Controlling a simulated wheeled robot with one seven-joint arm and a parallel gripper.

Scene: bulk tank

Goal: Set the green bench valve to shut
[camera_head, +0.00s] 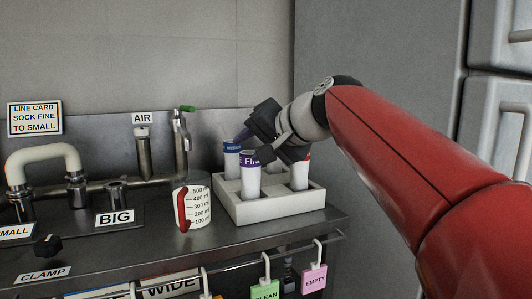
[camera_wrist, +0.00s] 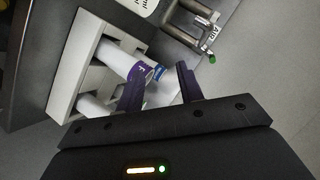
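The green bench valve (camera_head: 187,108) is a small green handle at the top of an upright metal pipe at the back of the bench. Its lever sticks out sideways to the right. In the wrist view it shows as a green tip (camera_wrist: 212,59) at the upper right, near the AIR label. My gripper (camera_head: 253,144) is above the white rack, to the right of the valve and apart from it. Its two purple-dark fingers (camera_wrist: 160,88) are spread in the wrist view, with no object clearly held. I cannot tell the valve's set position from these views.
A white rack (camera_head: 275,211) holds tubes with purple (camera_head: 250,163) and blue (camera_head: 232,148) labels, close below my gripper. A measuring jug (camera_head: 196,208) stands left of it. A curved pale pipe (camera_head: 42,153) is at far left. Tags hang on the front rail (camera_head: 265,278).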

